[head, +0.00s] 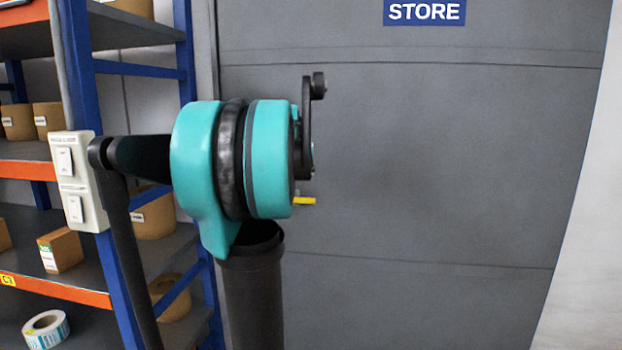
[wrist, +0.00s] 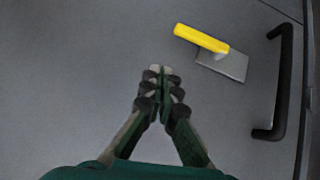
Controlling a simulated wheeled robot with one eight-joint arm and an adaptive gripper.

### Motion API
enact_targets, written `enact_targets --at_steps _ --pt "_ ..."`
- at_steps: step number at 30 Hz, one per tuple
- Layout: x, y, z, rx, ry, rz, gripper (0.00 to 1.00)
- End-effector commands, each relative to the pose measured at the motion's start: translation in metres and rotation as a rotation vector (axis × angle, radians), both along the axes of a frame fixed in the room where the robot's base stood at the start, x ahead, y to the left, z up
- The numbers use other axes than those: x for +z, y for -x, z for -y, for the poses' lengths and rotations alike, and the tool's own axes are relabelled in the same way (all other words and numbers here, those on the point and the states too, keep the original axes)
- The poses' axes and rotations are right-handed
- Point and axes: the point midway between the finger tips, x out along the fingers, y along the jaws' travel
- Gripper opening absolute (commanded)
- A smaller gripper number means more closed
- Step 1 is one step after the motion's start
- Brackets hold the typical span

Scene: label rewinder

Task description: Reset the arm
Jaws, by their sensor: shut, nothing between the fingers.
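In the wrist view my gripper (wrist: 160,75) is shut, its fingertips together with nothing between them. It points at a plain grey surface (wrist: 75,75); I cannot tell how far away that is. In the head view my teal and black arm fills the middle, and my gripper is not distinguishable there.
In the head view a grey door (head: 450,180) with a STORE sign (head: 424,12) stands behind my arm. A shelf rack (head: 185,70) with boxes is left.

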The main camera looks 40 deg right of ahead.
Motion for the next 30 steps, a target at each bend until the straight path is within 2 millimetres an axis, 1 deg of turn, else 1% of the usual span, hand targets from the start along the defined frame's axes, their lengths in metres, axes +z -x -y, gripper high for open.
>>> enact_targets --at_steps 3,6,23,26,29,30 --pt "0.006 0.004 -0.004 0.000 0.000 0.000 0.00" --pt "0.007 0.005 -0.005 0.000 0.000 0.000 0.00" --pt "0.006 0.004 -0.007 0.002 -0.002 0.000 0.00" --pt "-0.007 0.000 -0.022 0.024 -0.013 -0.005 0.00" --pt "-0.036 -0.009 -0.056 0.076 -0.041 -0.018 0.00" --pt "-0.052 -0.012 -0.075 0.103 -0.056 -0.026 0.00"
